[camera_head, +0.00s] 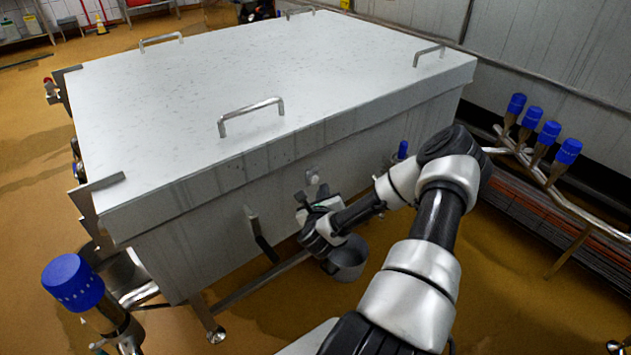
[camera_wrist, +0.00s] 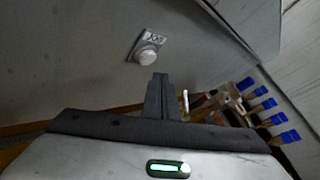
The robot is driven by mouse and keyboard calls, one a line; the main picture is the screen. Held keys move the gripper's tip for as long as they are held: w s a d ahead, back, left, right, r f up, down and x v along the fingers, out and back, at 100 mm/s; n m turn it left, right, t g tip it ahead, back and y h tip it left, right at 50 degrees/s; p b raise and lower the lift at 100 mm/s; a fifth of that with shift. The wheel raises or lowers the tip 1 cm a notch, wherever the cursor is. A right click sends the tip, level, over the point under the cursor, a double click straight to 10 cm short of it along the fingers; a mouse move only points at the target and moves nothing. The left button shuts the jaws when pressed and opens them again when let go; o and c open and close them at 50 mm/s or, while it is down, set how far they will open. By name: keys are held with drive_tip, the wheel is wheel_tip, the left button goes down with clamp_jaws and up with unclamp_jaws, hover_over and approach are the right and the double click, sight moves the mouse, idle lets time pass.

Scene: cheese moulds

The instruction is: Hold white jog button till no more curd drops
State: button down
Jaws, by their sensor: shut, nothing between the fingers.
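The white jog button (camera_wrist: 147,58) is a round knob on a small plate marked JOG on the vat's steel side wall. In the head view, the pale button plate (camera_head: 312,177) shows just above my gripper (camera_head: 302,200). In the wrist view, my gripper (camera_wrist: 160,78) is shut and empty, its tips just below and slightly right of the button. A small gap shows between the tips and the button in the picture; how far apart they are in depth I cannot tell. No curd is in sight.
The large lidded steel vat (camera_head: 290,70) fills the middle, with handles on its lid. Blue-capped valves (camera_head: 549,133) stand at right, and another blue cap (camera_head: 73,282) at front left.

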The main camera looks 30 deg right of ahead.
drive_tip(key=s, duration=0.4)
drive_tip(key=shift+d, duration=0.15)
drive_tip(key=shift+w+r, duration=0.1)
drive_tip(key=shift+r, duration=0.05)
